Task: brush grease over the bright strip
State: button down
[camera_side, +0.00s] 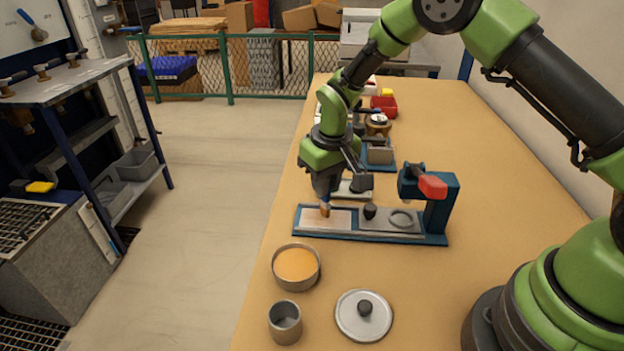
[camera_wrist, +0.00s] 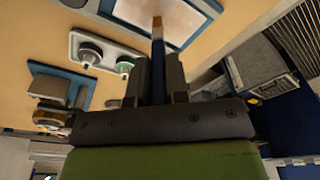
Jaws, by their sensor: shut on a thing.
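My gripper (camera_side: 325,191) is shut on the handle of a brush (camera_side: 325,210), which points down with its tip at the bright strip (camera_side: 342,222). The strip is the pale plate at the left end of a blue fixture (camera_side: 375,239). In the wrist view, the brush (camera_wrist: 157,30) sticks out from between the fingers of my gripper (camera_wrist: 158,75), its tip over the strip (camera_wrist: 185,15). I cannot tell whether the bristles touch it. A round tin of orange-yellow grease (camera_side: 296,265) stands open in front of the fixture.
A grey lid with a black knob (camera_side: 364,315) and an empty-looking grey cup (camera_side: 285,322) stand at the front. A blue upright with a red handle (camera_side: 432,187) rises at the fixture's right end. More fixtures and a red box (camera_side: 384,105) stand behind.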

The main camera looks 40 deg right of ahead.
jog(key=shift+s+d, duration=1.95)
notch_tip(320, 180, up, 8)
jog(key=shift+a, duration=0.1)
